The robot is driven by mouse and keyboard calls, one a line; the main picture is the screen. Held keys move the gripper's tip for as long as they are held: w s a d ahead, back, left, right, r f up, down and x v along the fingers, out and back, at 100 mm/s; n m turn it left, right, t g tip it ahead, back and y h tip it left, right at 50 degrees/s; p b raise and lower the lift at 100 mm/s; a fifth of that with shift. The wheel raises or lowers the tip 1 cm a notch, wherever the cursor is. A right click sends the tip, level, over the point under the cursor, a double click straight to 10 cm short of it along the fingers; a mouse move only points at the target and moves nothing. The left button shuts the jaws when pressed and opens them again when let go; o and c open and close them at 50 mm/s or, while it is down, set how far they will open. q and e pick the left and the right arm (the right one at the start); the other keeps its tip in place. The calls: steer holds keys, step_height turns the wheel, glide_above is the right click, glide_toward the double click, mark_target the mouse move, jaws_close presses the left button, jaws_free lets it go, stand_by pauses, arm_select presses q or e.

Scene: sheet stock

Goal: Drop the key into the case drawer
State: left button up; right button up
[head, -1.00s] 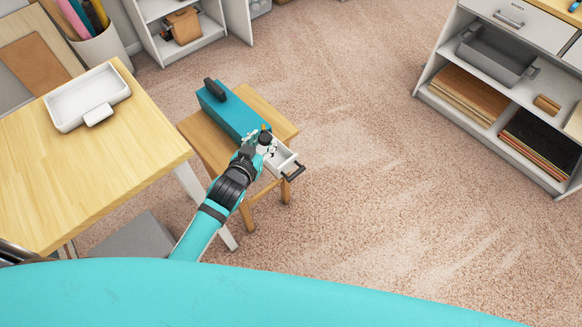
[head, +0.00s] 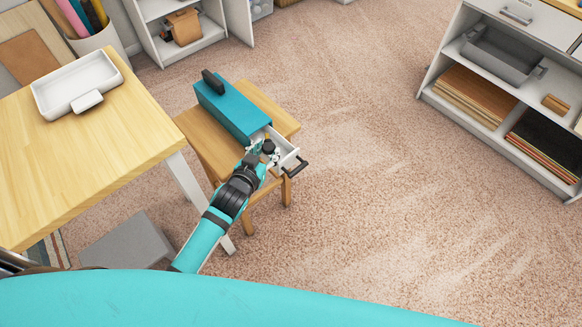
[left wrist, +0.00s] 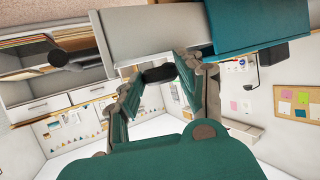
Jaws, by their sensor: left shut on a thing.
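The teal case (head: 232,108) lies on a small wooden stool, and its white drawer (head: 286,153) is pulled out at the near end, with a dark handle (head: 296,168). My left gripper (head: 264,149) is at the drawer, over its left part beside the case front. It is shut on a small black thing (left wrist: 158,74), seemingly the key's head, which shows between the fingertips in the left wrist view. The key's shaft is hidden. The case (left wrist: 275,35) and the grey underside or side of the drawer (left wrist: 165,45) also show there. My right gripper is not seen.
The wooden stool (head: 195,137) stands on open carpet. A wooden table (head: 90,150) with a white tray (head: 45,107) is at left, close to my arm. A grey box (head: 128,245) sits under the table edge. A shelf unit (head: 470,125) stands at right.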

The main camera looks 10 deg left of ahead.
arm_select(q)
steer(key=o, duration=1.3)
steer(key=shift+s, duration=0.2)
steer(key=v, duration=1.1)
steer(key=shift+s+a+r, duration=0.1)
steer(key=shift+s+r, duration=0.15)
steer(key=shift+f, duration=0.1)
